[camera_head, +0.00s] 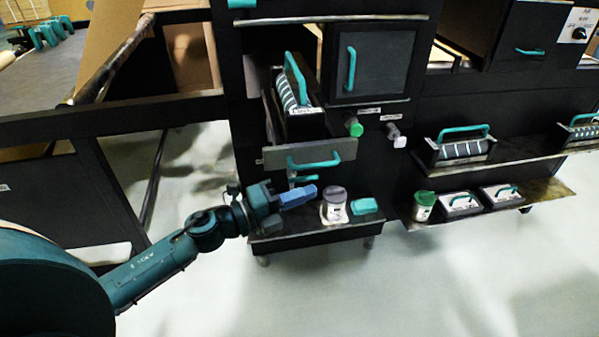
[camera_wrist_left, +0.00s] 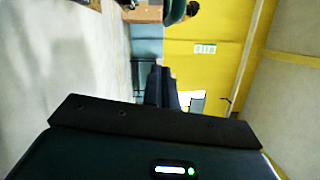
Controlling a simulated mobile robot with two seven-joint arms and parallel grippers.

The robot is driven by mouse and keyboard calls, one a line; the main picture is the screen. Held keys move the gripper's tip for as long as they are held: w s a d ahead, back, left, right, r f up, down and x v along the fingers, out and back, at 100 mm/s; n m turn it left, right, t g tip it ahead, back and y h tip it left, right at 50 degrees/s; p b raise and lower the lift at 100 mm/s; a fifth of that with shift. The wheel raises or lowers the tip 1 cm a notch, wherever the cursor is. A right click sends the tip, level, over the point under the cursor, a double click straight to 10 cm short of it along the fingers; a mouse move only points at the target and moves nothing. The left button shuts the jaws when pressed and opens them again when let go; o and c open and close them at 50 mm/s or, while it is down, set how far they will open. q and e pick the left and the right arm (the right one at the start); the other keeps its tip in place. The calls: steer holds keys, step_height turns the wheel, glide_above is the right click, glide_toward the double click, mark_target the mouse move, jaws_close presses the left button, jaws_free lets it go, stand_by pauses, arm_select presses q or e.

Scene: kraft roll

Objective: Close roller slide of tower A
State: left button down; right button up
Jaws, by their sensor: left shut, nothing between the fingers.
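In the head view the roller slide (camera_head: 345,150) of the dark tower is pulled out, with a grey front plate and a teal bar handle (camera_head: 314,163). A roller cassette with a teal handle (camera_head: 296,78) sits in it. I cannot read which tower is A. My left gripper (camera_head: 298,196) is shut and empty, below the slide's handle and left of a white jar. In the left wrist view its dark fingers (camera_wrist_left: 161,86) show together, pointing at a blurred far wall. The slide is not recognisable there. My right gripper is not in view.
A white jar with a grey lid (camera_head: 334,204) and a teal block (camera_head: 364,206) stand on the low shelf (camera_head: 318,234) under the slide. A closed door (camera_head: 368,66) and green and white knobs are to the right. Open floor lies in front.

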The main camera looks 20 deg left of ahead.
arm_select(q)
steer(key=w, duration=0.1)
steer(key=w+a, duration=0.2)
steer(key=shift+w+r, duration=0.2)
steer(key=shift+r, duration=0.2)
